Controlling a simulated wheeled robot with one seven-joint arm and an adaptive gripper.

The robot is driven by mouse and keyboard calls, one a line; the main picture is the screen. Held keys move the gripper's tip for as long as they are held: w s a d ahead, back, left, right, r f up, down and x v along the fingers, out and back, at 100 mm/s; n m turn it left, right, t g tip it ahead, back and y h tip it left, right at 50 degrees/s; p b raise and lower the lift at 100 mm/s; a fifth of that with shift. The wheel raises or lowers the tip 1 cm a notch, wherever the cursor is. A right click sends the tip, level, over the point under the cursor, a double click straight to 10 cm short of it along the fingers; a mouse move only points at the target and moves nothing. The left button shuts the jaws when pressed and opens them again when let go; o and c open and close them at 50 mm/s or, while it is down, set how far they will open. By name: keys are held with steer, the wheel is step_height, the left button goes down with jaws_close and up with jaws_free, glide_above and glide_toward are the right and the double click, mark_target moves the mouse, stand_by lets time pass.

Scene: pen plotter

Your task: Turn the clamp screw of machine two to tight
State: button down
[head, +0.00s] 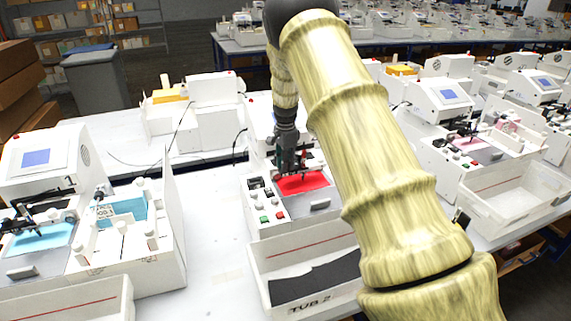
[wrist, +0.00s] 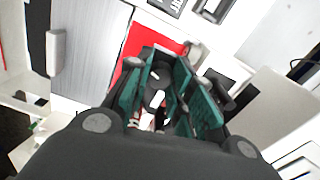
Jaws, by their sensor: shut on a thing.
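Machine two (head: 258,222) stands in the middle of the head view, with a red bed (head: 303,184). My gripper (head: 291,166) points down over the back of that bed. My arm hides much of the machine's right and rear. In the wrist view, my gripper's teal-padded fingers (wrist: 170,80) are closed around a dark clamp screw (wrist: 158,74) with a pale mark on it. The red bed (wrist: 136,44) shows behind the fingers. The fingers hide part of the screw, and I cannot tell how tight it is.
A front tub (head: 300,306) marked 2 holds a dark sheet. A control panel (head: 264,206) with green and red buttons sits left of the red bed. Another machine with a blue bed (head: 124,210) stands to the left. Bare table (head: 213,215) lies between them.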

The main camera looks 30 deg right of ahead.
steer(key=m, duration=0.6)
steer(key=shift+w+d+r, duration=0.1)
steer(key=shift+w+r, duration=0.15)
steer(key=shift+r, duration=0.1)
steer(key=shift+m, duration=0.3)
steer(key=c, duration=1.3)
jaws_free()
steer(key=shift+o, duration=0.5)
steer(key=shift+s+f, duration=0.15)
step_height(320, 180, up, 12)
steer(key=shift+f, duration=0.1)
